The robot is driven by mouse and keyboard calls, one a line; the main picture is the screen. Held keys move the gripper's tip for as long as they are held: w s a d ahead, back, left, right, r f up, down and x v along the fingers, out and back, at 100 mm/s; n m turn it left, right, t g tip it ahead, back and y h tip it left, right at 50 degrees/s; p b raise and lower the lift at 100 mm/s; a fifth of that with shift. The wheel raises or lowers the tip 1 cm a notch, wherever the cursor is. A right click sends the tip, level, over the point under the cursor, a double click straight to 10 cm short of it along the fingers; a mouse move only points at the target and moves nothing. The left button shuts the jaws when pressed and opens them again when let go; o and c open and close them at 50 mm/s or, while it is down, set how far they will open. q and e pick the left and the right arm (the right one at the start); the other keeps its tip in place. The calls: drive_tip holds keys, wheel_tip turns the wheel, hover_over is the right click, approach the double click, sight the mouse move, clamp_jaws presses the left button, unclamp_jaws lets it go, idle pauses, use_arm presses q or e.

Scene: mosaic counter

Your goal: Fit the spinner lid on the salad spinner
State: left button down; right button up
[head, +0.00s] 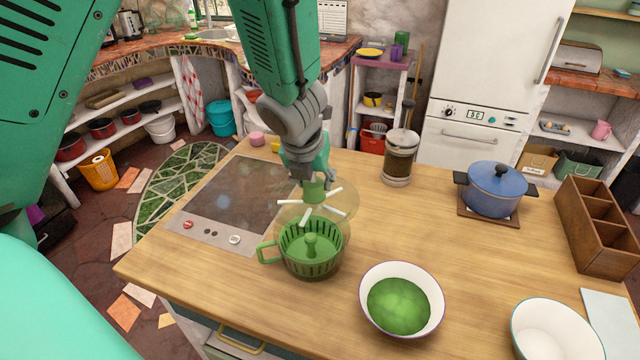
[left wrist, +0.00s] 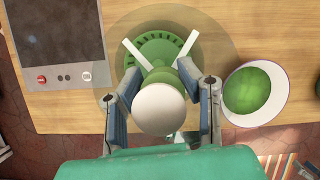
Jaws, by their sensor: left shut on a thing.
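The salad spinner (head: 297,263) is a green slotted bowl with a side handle and a post in its middle. It stands on the wooden counter, in front of the hob. The spinner lid (head: 345,212) is a clear disc with white spokes and a green hub. My left gripper (head: 314,178) is shut on the lid's knob and holds the lid above the bowl, apart from it. In the left wrist view the pale round knob (left wrist: 160,110) sits between the fingers, and the green spinner (left wrist: 150,48) shows through the disc. My right gripper is not in view.
A white bowl with green contents (head: 368,274) stands right of the spinner, with an empty white bowl (head: 552,340) farther right. A French press (head: 399,160), a blue pot (head: 495,190) and a wooden divided box (head: 600,235) stand beyond. The hob (head: 240,195) lies behind left.

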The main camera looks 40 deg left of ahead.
sight(312, 191)
use_arm(q)
drive_tip(key=f+b, duration=0.1)
drive_tip(key=b, duration=0.1)
drive_tip(key=m+b, duration=0.1)
drive_tip(key=shift+w+d+f+m+t+b, duration=0.1)
drive_tip(key=shift+w+f+m+t+b, duration=0.1)
drive_tip(key=shift+f+m+t+b, duration=0.15)
drive_tip(key=shift+s+a+f+b, duration=0.1)
drive_tip(key=shift+a+f+b, duration=0.05)
drive_tip(key=shift+a+b, duration=0.2)
drive_tip(key=shift+a+f+m+h, duration=0.15)
drive_tip(key=shift+a+m+h, duration=0.15)
drive_tip(key=shift+a+m, duration=0.05)
drive_tip(key=shift+w+a+f+b, duration=0.25)
drive_tip(key=shift+a+f+b, duration=0.15)
drive_tip(key=shift+f, duration=0.2)
drive_tip(key=shift+d+f+b, duration=0.25)
drive_tip(key=shift+d+b, duration=0.1)
drive_tip(key=shift+b, duration=0.15)
wheel_tip(312, 191, down, 4)
drive_tip(key=b, duration=0.4)
drive_tip(key=shift+d+f, duration=0.15)
drive_tip(key=shift+s, duration=0.1)
